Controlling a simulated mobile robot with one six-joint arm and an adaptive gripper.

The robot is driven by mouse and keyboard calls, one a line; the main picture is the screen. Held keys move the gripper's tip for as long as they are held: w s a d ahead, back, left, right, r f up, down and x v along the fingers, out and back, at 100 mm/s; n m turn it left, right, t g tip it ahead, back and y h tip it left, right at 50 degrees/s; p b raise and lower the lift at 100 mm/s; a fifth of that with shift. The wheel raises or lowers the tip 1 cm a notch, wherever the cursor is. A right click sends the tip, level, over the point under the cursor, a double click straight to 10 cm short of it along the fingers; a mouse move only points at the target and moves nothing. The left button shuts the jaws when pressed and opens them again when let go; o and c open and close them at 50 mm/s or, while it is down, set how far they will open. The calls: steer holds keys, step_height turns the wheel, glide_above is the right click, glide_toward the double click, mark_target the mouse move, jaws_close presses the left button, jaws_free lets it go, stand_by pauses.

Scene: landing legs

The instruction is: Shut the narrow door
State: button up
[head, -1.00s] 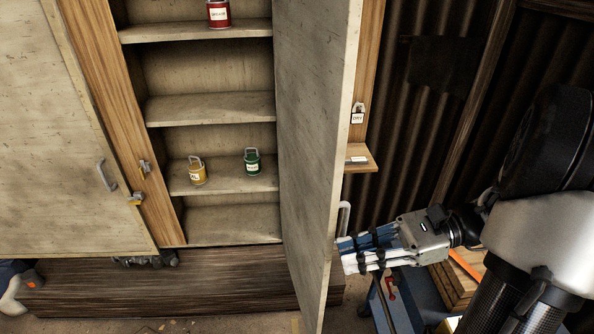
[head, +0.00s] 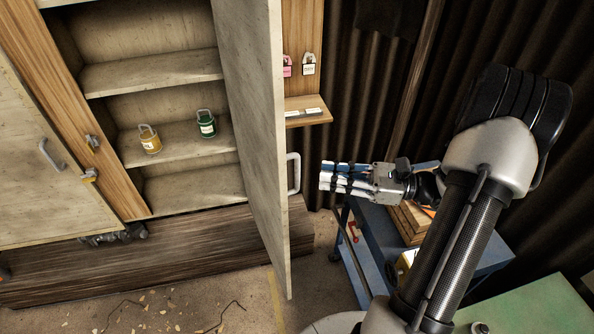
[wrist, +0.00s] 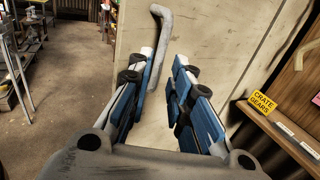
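The narrow door (head: 252,110) of the tall cabinet stands open, its pale panel jutting toward me. Its grey bar handle (head: 294,173) is on the right-hand face. My gripper (head: 321,179) is just right of the handle, pointing left at the door, with a small gap in the picture. In the wrist view the handle (wrist: 177,50) runs down the door panel (wrist: 235,50) beyond the fingertips (wrist: 165,58). The fingers are apart with nothing between them, so my gripper is open.
A wider door (head: 35,165) at left is closed. A small ledge (head: 308,118) sits below padlocks (head: 308,64). A blue cart (head: 375,245) stands under my arm.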

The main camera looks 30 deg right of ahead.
mark_target(297, 186)
steer(key=x, duration=0.8)
steer(key=shift+w+a, duration=0.15)
jaws_close()
stand_by(0.3)
